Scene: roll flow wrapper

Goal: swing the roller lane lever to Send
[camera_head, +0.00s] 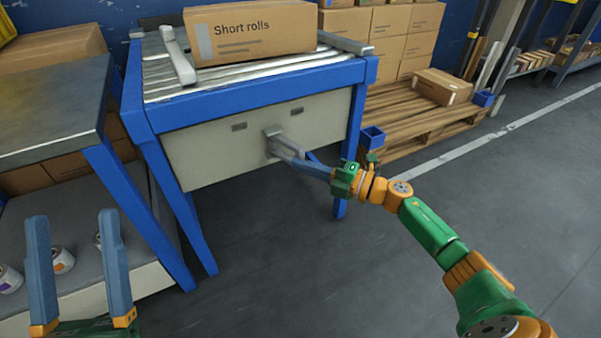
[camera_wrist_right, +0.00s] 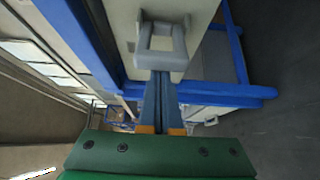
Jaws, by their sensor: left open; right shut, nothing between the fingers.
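The roller lane lever (camera_head: 272,141) is a light grey handle on the beige front panel of the blue-framed roller lane (camera_head: 260,90). Two small dark plates sit either side above it, their text too small to read. In the right wrist view the lever (camera_wrist_right: 178,62) shows as a grey loop right at my fingertips. My right gripper (camera_head: 299,160) is shut with nothing between its fingers, its tips at the lever; whether they touch it I cannot tell. It also shows in the right wrist view (camera_wrist_right: 158,80). My left gripper (camera_head: 75,225) is open and empty at lower left, away from the lane.
A carton marked Short rolls (camera_head: 250,32) rests on the rollers. A grey-topped table (camera_head: 55,105) stands at left, with rolls (camera_head: 62,260) on a lower shelf. A wooden pallet (camera_head: 420,115) with cartons stands at right. The floor in front is clear.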

